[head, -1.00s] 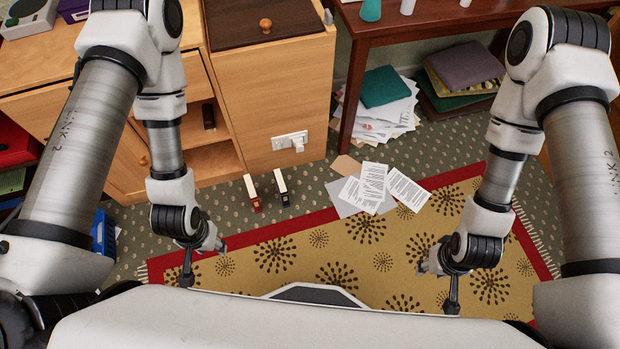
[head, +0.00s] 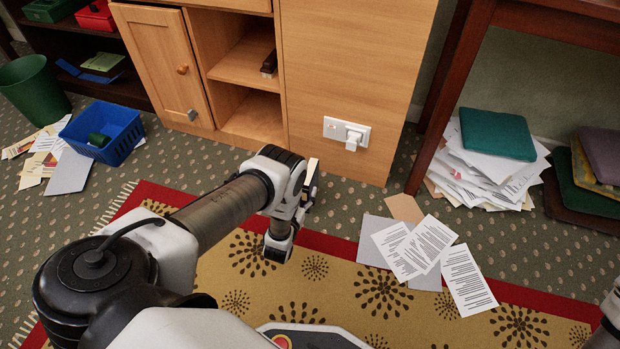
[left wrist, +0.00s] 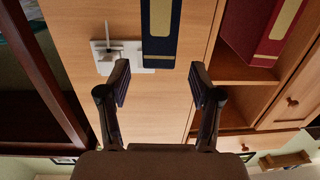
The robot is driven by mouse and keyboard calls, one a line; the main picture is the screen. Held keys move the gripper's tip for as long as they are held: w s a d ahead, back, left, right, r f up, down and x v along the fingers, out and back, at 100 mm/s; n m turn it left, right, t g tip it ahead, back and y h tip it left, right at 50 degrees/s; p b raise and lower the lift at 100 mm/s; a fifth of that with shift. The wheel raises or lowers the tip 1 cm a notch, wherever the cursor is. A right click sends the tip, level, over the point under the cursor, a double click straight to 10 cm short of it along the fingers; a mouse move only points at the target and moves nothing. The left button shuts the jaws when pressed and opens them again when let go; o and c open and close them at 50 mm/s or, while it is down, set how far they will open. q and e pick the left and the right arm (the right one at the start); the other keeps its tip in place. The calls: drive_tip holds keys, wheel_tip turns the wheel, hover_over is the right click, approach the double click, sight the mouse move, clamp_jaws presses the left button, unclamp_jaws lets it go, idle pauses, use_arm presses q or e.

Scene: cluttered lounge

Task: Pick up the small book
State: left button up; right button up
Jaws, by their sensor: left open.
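A small navy book (left wrist: 172,45) with a cream label shows at the top of the left wrist view, just beyond the fingertips. A small red book (left wrist: 265,35) with a cream label stands to its right in that view. In the head view only the cream edge of one book (head: 313,172) shows behind my left wrist; the rest is hidden. My left gripper (left wrist: 160,83) is open and empty, its two fingers apart and pointing at the navy book without visible contact. My right gripper is out of view.
The wooden cabinet (head: 345,70) with a socket and plug (head: 348,133) stands just behind. Loose papers (head: 415,250) lie on the patterned rug (head: 340,285). A blue basket (head: 103,132) and green bin (head: 33,92) stand left. A desk leg (head: 450,95) rises at right.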

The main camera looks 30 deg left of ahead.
use_arm(q)
drive_tip(key=shift+t, duration=0.4)
drive_tip(key=b+x, duration=0.1)
drive_tip(key=x, duration=0.1)
drive_tip(key=b+x, duration=0.2)
drive_tip(key=x, duration=0.1)
drive_tip(key=b+x, duration=0.2)
drive_tip(key=shift+w+a+f, duration=0.1)
drive_tip(key=shift+w+f, duration=0.3)
drive_tip(key=shift+w+r, duration=0.1)
drive_tip(key=shift+w, duration=0.05)
drive_tip(key=shift+r, duration=0.1)
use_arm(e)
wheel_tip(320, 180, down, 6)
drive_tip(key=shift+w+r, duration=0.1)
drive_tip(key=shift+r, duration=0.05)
use_arm(q)
clamp_jaws()
